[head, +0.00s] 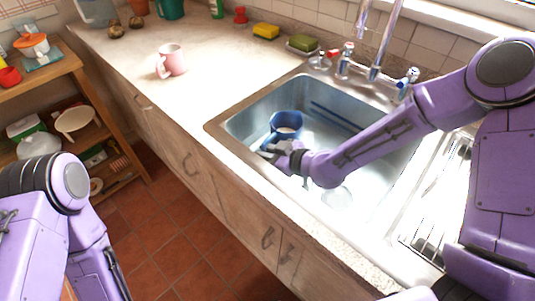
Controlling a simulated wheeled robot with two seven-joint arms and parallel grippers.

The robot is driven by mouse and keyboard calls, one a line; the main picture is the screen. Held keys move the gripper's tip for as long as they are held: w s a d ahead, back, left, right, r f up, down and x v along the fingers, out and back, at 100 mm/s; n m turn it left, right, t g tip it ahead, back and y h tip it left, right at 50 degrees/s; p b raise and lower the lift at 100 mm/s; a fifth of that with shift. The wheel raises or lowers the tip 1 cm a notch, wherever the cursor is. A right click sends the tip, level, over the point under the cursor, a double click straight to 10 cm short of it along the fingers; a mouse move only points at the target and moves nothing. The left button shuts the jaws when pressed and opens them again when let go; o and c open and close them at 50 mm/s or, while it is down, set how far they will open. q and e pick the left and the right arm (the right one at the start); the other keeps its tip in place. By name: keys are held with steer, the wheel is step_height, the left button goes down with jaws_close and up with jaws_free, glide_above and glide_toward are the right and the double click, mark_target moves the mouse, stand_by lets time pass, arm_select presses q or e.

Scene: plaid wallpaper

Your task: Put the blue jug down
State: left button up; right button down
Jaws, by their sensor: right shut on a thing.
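The blue jug (286,121) is inside the metal sink (232,122), towards its left end. My right arm reaches in from the right, and my right gripper (272,148) is shut on the jug at its near side. The jug looks roughly upright, with something pale showing inside its mouth. I cannot tell whether its base touches the sink floor. The gripper's fingers are small and partly hidden against the jug. My left arm is at the lower left, and its gripper is not in view.
A pink mug (171,60) stands on the counter (220,60) left of the sink. A yellow sponge (265,31), a green sponge (302,43) and taps (374,70) line the back. The counter between mug and sink is clear.

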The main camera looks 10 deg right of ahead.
steer(key=shift+f, duration=0.2)
steer(key=c, duration=1.1)
jaws_free()
steer(key=shift+f, duration=0.1)
steer(key=shift+o, duration=0.2)
steer(key=shift+d+r, duration=0.1)
steer(key=shift+r, duration=0.2)
steer(key=v, duration=0.7)
steer(key=shift+s+d, duration=0.1)
steer(key=shift+s, duration=0.05)
